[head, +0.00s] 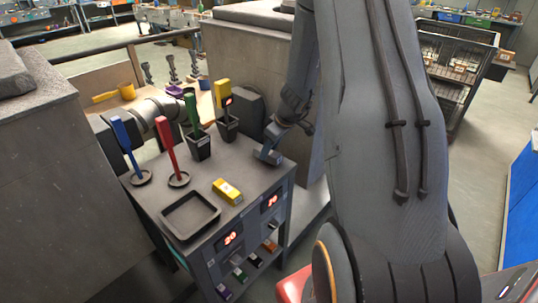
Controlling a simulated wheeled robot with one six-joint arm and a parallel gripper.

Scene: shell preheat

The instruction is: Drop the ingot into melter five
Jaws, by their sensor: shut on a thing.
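My gripper (268,155) is at the end of my grey arm, low at the back right edge of the dark bench top (160,195). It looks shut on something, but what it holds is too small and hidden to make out. A yellow block (227,191) with a pale label lies on the bench, to the left of and nearer than my gripper, apart from it. I cannot tell whether this block is the ingot. No melter number can be read. Red displays reading about 20 (230,239) and 70 (272,200) glow on the bench front.
A shallow black tray (190,215) lies in front. Blue (121,135) and red (166,139) handled tools stand in round holders. Green (191,108) and yellow (222,92) upright pieces stand at black pots. Several small coloured blocks sit on a lower shelf. A grey block wall stands left.

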